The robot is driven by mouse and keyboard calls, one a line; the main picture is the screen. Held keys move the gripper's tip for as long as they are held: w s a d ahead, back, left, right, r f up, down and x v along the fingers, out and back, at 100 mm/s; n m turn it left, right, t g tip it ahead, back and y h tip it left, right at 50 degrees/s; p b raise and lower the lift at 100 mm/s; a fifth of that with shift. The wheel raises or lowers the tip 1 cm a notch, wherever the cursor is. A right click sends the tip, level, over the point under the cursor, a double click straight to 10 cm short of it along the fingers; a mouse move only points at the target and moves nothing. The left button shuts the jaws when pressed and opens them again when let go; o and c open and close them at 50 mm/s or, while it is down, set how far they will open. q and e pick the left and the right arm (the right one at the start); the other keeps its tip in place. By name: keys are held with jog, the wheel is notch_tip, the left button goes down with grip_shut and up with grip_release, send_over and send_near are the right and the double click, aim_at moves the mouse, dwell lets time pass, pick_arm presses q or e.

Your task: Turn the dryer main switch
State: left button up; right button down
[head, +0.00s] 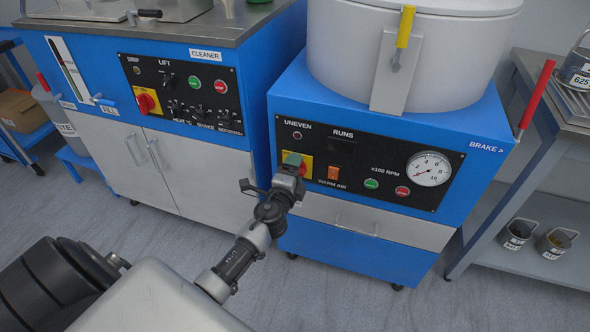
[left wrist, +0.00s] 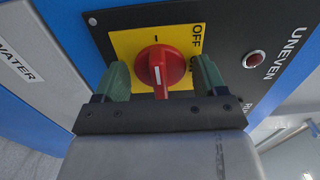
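The dryer is the blue machine with a black control panel (head: 340,165) and a white drum (head: 440,60). Its main switch is a red rotary knob (left wrist: 160,68) on a yellow plate (left wrist: 130,42) marked OFF and ON. My left gripper (head: 293,160) is at the panel's left end and largely hides the knob in the head view. In the left wrist view its green fingertips (left wrist: 160,80) are open on either side of the knob, with gaps showing between fingers and knob. The white mark on the knob points down in that view. My right gripper is not in view.
The dryer panel also has an orange warm-air switch (head: 333,173), green (head: 371,184) and red (head: 402,191) buttons and a gauge (head: 429,169). The cleaner (head: 200,100) stands left with its own red knob (head: 146,103). A red brake lever (head: 536,97) is at right.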

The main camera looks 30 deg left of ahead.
pick_arm(q)
jog(key=c, duration=0.6)
jog(key=shift+m, duration=1.1)
jog(key=shift+m+p, duration=0.4)
jog(key=shift+m, duration=1.1)
jog(key=m+p, duration=0.1)
jog(key=m, duration=0.1)
jog(key=shift+r+m, duration=0.1)
jog(key=shift+m, duration=0.3)
jog(key=shift+m+p, duration=0.45)
jog(key=shift+m, duration=0.75)
jog(key=o, duration=0.9)
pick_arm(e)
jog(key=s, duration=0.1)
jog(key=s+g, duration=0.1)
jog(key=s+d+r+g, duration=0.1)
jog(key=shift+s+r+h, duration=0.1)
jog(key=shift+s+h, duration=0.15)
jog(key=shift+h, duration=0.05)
